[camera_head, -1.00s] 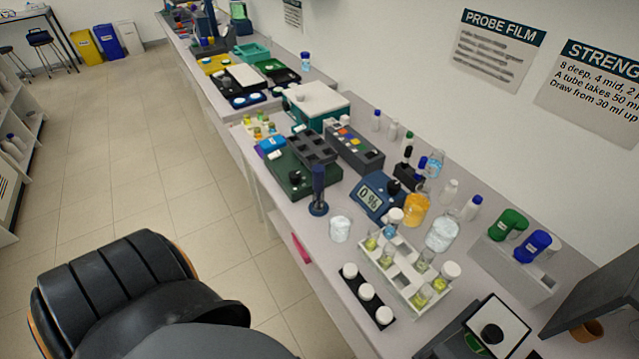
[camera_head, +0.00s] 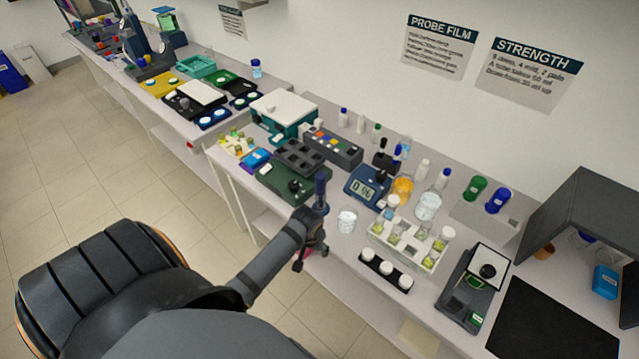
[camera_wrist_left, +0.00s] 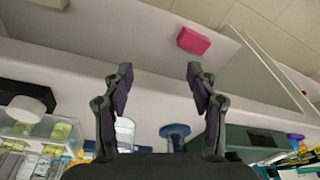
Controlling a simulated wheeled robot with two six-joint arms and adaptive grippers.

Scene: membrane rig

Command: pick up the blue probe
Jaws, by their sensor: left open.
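A dark blue upright shaft on a round foot, which looks like the blue probe (camera_head: 320,188), stands near the bench's front edge. My left gripper (camera_head: 313,252) is just in front of it, at the bench edge, and my wrist overlaps its lower part in the head view. In the left wrist view, the round blue top and foot (camera_wrist_left: 175,130) show beyond the left gripper's spread fingers (camera_wrist_left: 160,75). The gripper is open with nothing between its fingertips. I do not see my right gripper.
A glass beaker (camera_head: 347,221) stands close right of the shaft, with a white tube rack (camera_head: 408,244) and a black strip of white-capped jars (camera_head: 386,272) beyond. A green block (camera_head: 292,183) is close on the left. A pink object (camera_wrist_left: 193,40) is below the bench edge.

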